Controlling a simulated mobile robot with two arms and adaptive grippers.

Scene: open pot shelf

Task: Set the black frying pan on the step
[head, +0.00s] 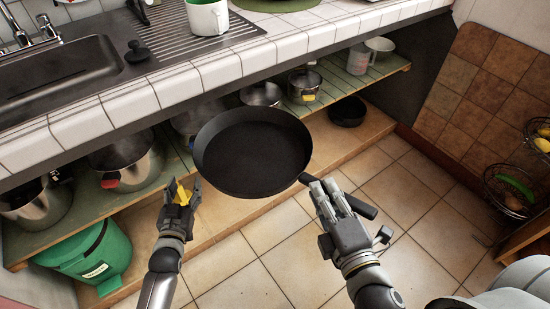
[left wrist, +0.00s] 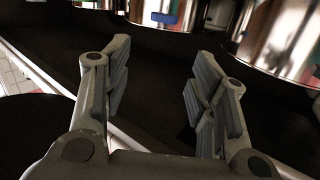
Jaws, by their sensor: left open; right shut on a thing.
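The black frying pan (head: 252,152) hangs in the air in front of the shelf, roughly level, its open side up. My right gripper (head: 322,190) is shut on its handle, which shows on both sides of the fingers. The step (head: 225,218) is the tan wooden ledge low under the shelf, partly hidden by the pan. My left gripper (head: 181,190) is open to the left of the pan, apart from it, with a yellow patch between or behind its fingers. In the left wrist view its spread fingers (left wrist: 158,85) have nothing between them.
A small black pan (head: 347,111) stands at the step's right part. Steel pots (head: 260,94) and bowls line the green shelf (head: 335,82) above. A green bucket (head: 92,255) stands at the lower left. The tiled counter edge (head: 175,88) overhangs the shelf.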

